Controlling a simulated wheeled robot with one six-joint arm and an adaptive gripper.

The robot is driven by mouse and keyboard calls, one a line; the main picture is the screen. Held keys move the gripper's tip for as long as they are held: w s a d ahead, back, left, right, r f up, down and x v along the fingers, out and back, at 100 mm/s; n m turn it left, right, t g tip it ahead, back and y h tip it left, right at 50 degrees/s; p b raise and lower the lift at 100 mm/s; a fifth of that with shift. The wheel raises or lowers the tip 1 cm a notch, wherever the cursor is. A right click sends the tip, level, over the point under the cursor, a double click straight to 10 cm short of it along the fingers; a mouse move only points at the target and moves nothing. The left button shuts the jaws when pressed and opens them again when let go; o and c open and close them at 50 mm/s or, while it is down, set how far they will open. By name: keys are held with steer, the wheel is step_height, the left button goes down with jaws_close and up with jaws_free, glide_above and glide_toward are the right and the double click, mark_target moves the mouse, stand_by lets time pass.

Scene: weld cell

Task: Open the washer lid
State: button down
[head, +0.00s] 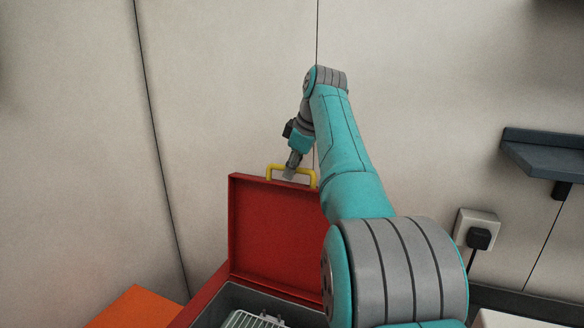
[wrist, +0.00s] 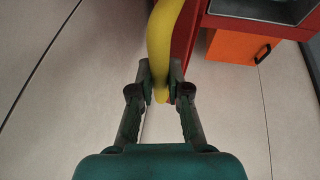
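The red washer lid (head: 272,232) stands raised, about upright, at the back of the red washer (head: 207,300). A yellow handle (head: 272,172) is on the lid's top edge. My gripper (head: 290,173) is at this handle. In the wrist view, the fingers of my gripper (wrist: 161,85) are on both sides of the yellow handle (wrist: 163,40) and look closed against it. The washer's grey tub is uncovered, and a wire basket (head: 252,320) shows in it. My arm hides the lid's right side and part of the washer.
An orange cabinet (head: 135,308) stands left of the washer; an orange front with a dark handle (wrist: 238,47) shows in the wrist view. Pale wall panels are behind. A dark shelf (head: 545,150) and a socket with a plug (head: 478,235) are on the right wall.

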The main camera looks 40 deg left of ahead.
steer(key=c, duration=1.1)
jaws_free()
steer(key=shift+w+f, duration=0.3)
steer(key=shift+w, duration=0.2)
steer(key=shift+c, duration=0.2)
steer(key=shift+s+r, duration=0.15)
steer(key=shift+r, duration=0.25)
steer(key=v, duration=1.1)
steer(key=shift+d, duration=0.15)
steer(key=shift+r, duration=0.15)
